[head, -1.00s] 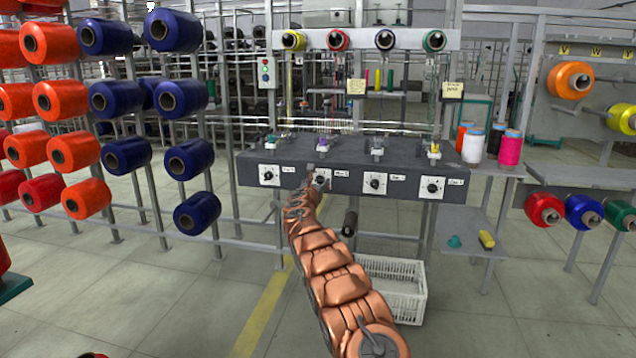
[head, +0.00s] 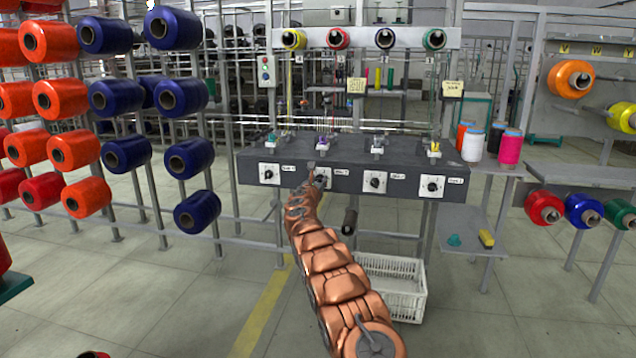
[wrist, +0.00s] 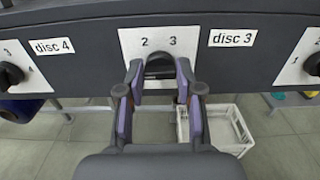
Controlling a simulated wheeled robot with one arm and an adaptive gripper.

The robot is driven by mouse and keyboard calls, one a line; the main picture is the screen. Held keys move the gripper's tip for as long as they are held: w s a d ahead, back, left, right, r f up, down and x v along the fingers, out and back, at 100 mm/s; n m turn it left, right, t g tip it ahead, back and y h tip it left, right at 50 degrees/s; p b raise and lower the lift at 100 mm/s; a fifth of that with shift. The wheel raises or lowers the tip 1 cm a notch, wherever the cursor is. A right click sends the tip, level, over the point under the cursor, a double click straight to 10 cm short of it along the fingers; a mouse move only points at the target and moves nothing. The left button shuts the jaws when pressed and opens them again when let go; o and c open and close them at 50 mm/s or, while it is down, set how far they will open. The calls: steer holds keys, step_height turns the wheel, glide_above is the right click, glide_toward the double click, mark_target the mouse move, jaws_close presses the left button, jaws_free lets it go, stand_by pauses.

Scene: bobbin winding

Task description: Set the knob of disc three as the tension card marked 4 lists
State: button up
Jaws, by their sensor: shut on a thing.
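The disc 3 label (wrist: 233,38) sits just right of a white dial plate (wrist: 130,42) in the wrist view, where the numbers 2 and 3 show along the top. My gripper (wrist: 159,82) is at this plate, its two fingers shut on the dark knob (wrist: 160,70) from left and right. The fingers hide much of the dial, and I cannot tell the knob's setting. In the head view this is the second dial plate from the left on the grey panel (head: 345,153). Two pale cards (head: 356,86) and (head: 453,89) hang above the panel; their writing is too small to read.
The disc 4 dial (wrist: 12,75) lies left and another dial (wrist: 312,62) right of my gripper. A white crate (head: 405,305) stands on the floor below. Thread cones (head: 473,146) stand at the panel's right. Blue spools (head: 190,158) fill a rack to the left.

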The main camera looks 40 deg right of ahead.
jaws_close()
steer(key=shift+f+b, duration=0.1)
steer(key=shift+b, duration=0.25)
steer(key=m+b, duration=1.2)
steer(key=m, duration=0.6)
steer(key=shift+f, duration=0.1)
steer(key=m, duration=0.5)
steer(key=shift+s+f+m+p, duration=0.1)
steer(key=shift+m+p, duration=0.3)
